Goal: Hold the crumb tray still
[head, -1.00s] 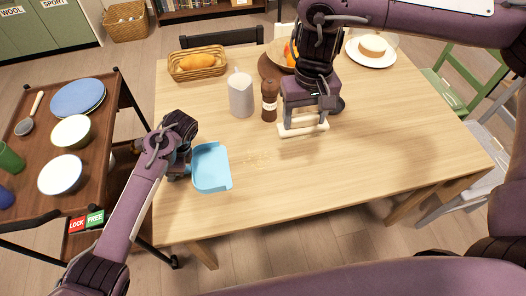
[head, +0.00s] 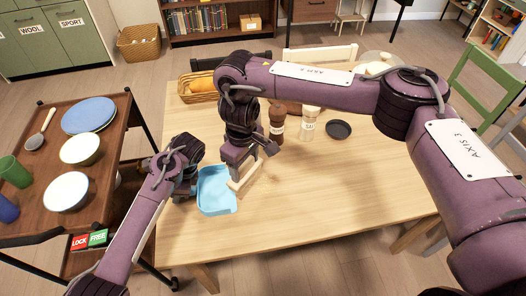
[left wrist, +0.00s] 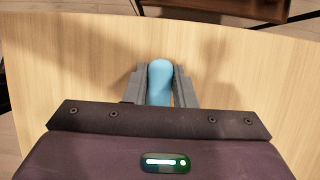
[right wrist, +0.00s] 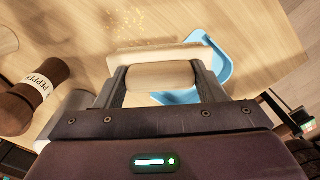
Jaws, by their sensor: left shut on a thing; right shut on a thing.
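The light-blue crumb tray (head: 216,193) lies on the wooden table, near its left edge. My left gripper (head: 190,184) is shut on the tray's handle, which shows between the fingers in the left wrist view (left wrist: 160,82). The tray's pan is out of that view. My right gripper (head: 241,167) is shut on a cream bar-shaped sweeper (head: 246,176), held beside the tray's right side. The sweeper's handle sits between the fingers in the right wrist view (right wrist: 160,75). Crumbs (right wrist: 148,28) lie on the table beyond the sweeper there; I cannot make them out in the head view.
A pepper mill (head: 277,122), a salt shaker (head: 309,122) and a small dark dish (head: 338,129) stand further back. A basket (head: 195,88) is at the back left. A cart (head: 112,150) with dishes stands left. The table's front right is clear.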

